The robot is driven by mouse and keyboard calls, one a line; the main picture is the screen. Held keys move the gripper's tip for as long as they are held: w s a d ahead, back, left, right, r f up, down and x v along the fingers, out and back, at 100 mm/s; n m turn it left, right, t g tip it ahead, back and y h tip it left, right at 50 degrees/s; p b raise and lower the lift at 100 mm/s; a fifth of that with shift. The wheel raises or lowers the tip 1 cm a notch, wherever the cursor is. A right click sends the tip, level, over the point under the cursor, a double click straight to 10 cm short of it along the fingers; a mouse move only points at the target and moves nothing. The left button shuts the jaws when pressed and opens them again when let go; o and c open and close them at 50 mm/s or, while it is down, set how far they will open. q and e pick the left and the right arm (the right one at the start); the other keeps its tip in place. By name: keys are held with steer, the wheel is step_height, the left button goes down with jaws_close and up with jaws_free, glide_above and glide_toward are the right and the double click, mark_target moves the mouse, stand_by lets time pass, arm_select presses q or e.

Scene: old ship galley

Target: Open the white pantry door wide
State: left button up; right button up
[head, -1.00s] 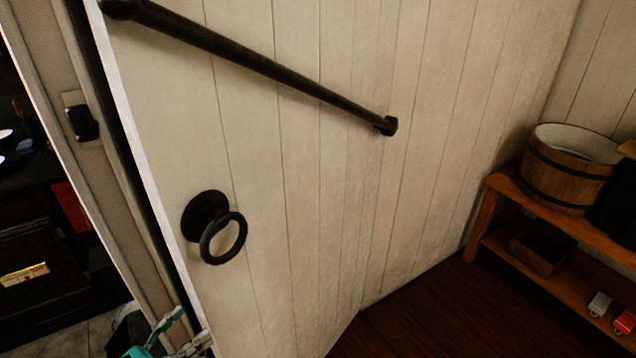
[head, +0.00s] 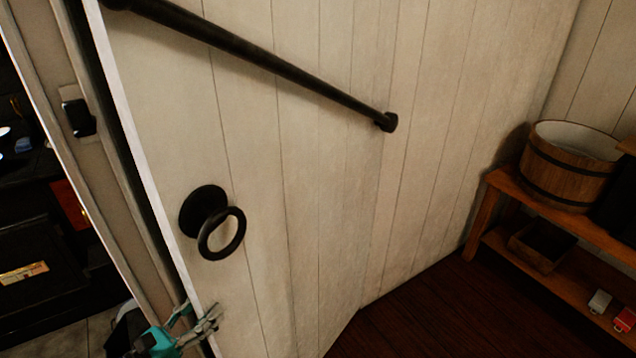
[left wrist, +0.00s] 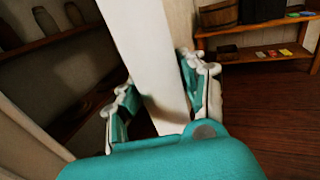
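The white pantry door (head: 300,200) is plank-built, with a black diagonal bar (head: 270,68) and a black ring handle (head: 222,233). It stands ajar, with a narrow dark gap between its free edge and the frame at left. My left gripper (head: 197,321) is at this edge, below the ring. In the left wrist view, the door's edge (left wrist: 150,55) runs between the two fingers of my left gripper (left wrist: 160,95). The fingers are spread, one on each side; a gap shows at the left finger, and the right finger is close to or touching the door. My right gripper is out of view.
A wooden shelf (head: 483,222) stands at right with a wooden tub (head: 567,170) on top and a small box (head: 542,246) below. Dark floor (head: 440,310) in front of the door is clear. The door frame (head: 100,170) is close at left.

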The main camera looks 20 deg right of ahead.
arm_select(q)
steer(key=c, duration=0.7)
steer(key=shift+n+t+y, duration=0.7)
steer(key=shift+t, duration=0.2)
steer(key=s+d+p, duration=0.1)
steer(key=s+d, duration=0.2)
steer(key=s, duration=0.1)
steer(key=s+d+p, duration=0.1)
steer(key=s+d, duration=0.3)
steer(key=shift+s+d, duration=0.2)
steer(key=shift+s, duration=0.05)
steer(key=shift+n+t+y, duration=0.7)
steer(key=shift+y, duration=0.2)
steer(key=s+d, duration=0.3)
steer(key=d, duration=0.1)
steer(key=s+d+b, duration=0.1)
steer(key=s+d, duration=0.3)
steer(key=shift+s+d, duration=0.15)
steer(key=shift+d, duration=0.1)
